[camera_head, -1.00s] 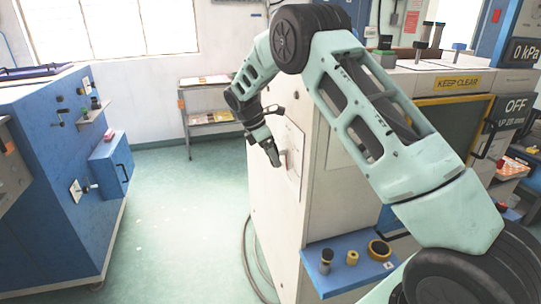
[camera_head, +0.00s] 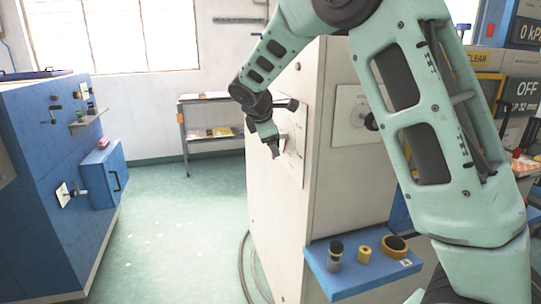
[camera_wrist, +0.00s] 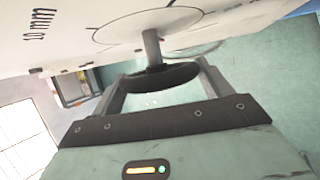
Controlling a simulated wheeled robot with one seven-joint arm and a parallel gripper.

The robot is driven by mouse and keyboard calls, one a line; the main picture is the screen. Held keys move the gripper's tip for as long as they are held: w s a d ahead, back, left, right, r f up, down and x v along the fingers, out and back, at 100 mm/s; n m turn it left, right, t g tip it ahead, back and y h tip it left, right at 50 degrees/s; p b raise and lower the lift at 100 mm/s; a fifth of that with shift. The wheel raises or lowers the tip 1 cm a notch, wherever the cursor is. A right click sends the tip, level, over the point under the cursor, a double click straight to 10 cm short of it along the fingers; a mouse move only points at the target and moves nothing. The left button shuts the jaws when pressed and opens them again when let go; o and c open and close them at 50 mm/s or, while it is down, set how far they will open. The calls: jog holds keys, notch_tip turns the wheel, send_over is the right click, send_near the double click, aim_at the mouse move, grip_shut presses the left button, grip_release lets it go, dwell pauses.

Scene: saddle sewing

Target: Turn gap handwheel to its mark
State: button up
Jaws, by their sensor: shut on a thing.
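The handwheel (camera_wrist: 158,77) shows in the wrist view as a dark rim on a grey shaft, standing out from a white dial face with tick lines and a "10 mm" label (camera_wrist: 38,25). My gripper (camera_wrist: 163,82) is shut on the rim, one finger at each side. In the head view my gripper (camera_head: 276,150) is at the white plate (camera_head: 294,140) on the machine's left side; the wheel is mostly hidden there. A dark display (camera_head: 524,106), partly covered by my arm, reads "32 mm". Which dial mark is the target cannot be told.
A blue shelf (camera_head: 345,285) with small parts juts from the machine (camera_head: 275,205) below. A second knob (camera_head: 371,121) sits on its front face. A blue cabinet (camera_head: 45,185) stands at left, a rack (camera_head: 212,131) behind. Green floor (camera_head: 180,230) between is clear.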

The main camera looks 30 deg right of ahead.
jog(key=m+t+h+b, duration=0.1)
jog(key=t+h+b, duration=0.1)
jog(key=b, duration=1.3)
jog(key=f+m+t+h+b, duration=0.1)
jog(key=t+b, duration=0.4)
jog(key=b, duration=1.1)
jog(key=m+t+h+b, duration=0.1)
jog(key=t+h+b, duration=0.2)
jog(key=b, duration=1.3)
jog(key=shift+s+f+m+t, duration=0.1)
jog(key=shift+f+m+t, duration=0.05)
jog(key=shift+m+t, duration=0.25)
jog(key=shift+a+b, duration=0.1)
jog(key=shift+b, duration=0.85)
jog(key=shift+r, duration=0.3)
jog(key=o, duration=1)
jog(key=shift+s, duration=0.1)
jog(key=f+v, duration=0.1)
jog(key=v, duration=1.6)
